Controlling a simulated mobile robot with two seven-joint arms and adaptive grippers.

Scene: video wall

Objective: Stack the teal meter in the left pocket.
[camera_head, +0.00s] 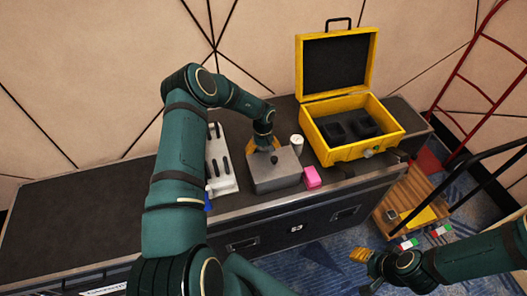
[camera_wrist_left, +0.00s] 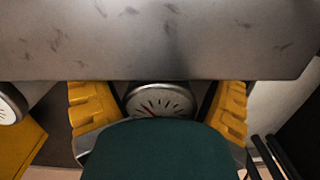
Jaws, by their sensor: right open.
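My left gripper (camera_head: 265,144) reaches down behind a grey box on the black counter case. In the left wrist view, a round meter (camera_wrist_left: 160,100) with a pale dial, dark marks and a red needle is between the yellow fingers (camera_wrist_left: 158,104). The box and dark green bodywork partly cover it; its side colour is hidden. The fingertips are hidden, so I cannot tell whether they touch it. The open yellow case (camera_head: 312,128) has two dark pockets in its foam (camera_head: 348,127). My right gripper (camera_head: 368,262) is open and empty at the lower right.
The grey box (camera_head: 275,174) stands close in front of my left gripper. The counter's left end (camera_head: 75,215) is clear.

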